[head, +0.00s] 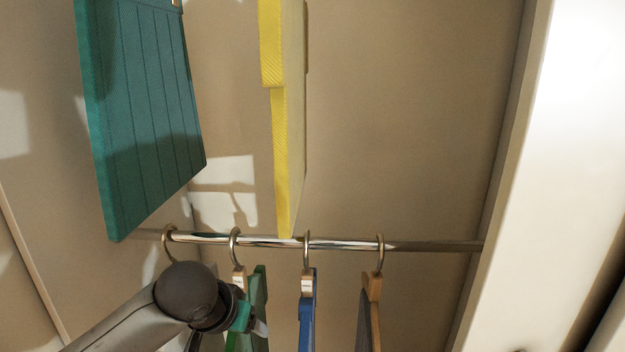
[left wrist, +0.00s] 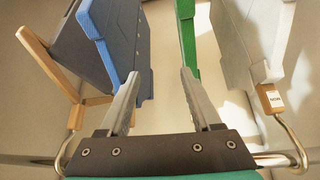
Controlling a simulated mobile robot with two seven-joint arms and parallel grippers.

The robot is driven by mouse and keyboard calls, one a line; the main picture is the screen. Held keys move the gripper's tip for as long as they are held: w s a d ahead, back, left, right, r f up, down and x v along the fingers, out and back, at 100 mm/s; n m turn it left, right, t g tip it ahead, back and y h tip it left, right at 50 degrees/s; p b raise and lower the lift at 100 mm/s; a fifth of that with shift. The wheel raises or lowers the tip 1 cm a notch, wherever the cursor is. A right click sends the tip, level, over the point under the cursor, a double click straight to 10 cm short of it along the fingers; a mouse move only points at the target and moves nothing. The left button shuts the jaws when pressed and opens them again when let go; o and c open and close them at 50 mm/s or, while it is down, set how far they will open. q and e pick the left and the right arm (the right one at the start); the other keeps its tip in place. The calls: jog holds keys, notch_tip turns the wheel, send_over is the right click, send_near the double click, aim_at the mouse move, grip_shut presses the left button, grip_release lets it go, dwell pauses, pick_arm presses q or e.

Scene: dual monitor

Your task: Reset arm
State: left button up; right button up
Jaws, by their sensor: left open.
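My left arm enters the head view from the lower left. Its gripper is mostly hidden there behind the dark wrist joint, close to the hanging green garment (head: 260,290). In the left wrist view my left gripper (left wrist: 159,73) has its two fingers spread apart with nothing between them. A green garment (left wrist: 189,35) hangs beyond the fingertips. A blue garment (left wrist: 95,40) on a wooden hanger is at the left, and a pale garment (left wrist: 235,45) is at the right. I cannot tell whether the fingers touch any garment. My right gripper is in neither view.
A metal rod (head: 430,246) crosses the closet and carries several hangers, with a blue garment (head: 307,310) and a grey one (head: 368,315). A teal panel-like garment (head: 145,120) and a yellow one (head: 285,120) are above. A white closet edge (head: 550,150) stands right.

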pick_arm(q)
jog(key=s+d+f+m+h, duration=0.1)
jog(key=s+d+f, duration=0.3)
jog(key=s+f, duration=0.45)
jog(key=s+a+f+n+g+y, duration=0.15)
jog(key=s+a, duration=0.25)
jog(key=s, duration=0.4)
jog(key=s+a+f+m+g+y, duration=0.1)
jog(key=s+a+f, duration=0.2)
jog(key=s, duration=0.6)
notch_tip(320, 180, down, 27)
jog(key=s+g+b, duration=0.2)
jog(key=b, duration=0.4)
jog(key=s+a+f+b, duration=0.1)
jog(key=s+f+b, duration=0.1)
jog(key=s+f, duration=0.5)
jog(key=s+a+f+b, duration=0.1)
jog(key=s+f+b, duration=0.2)
jog(key=s+f, duration=0.5)
notch_tip(320, 180, down, 5)
jog(key=shift+a+r+g, duration=0.15)
jog(key=shift+a+g, duration=0.2)
jog(key=shift+c, duration=0.2)
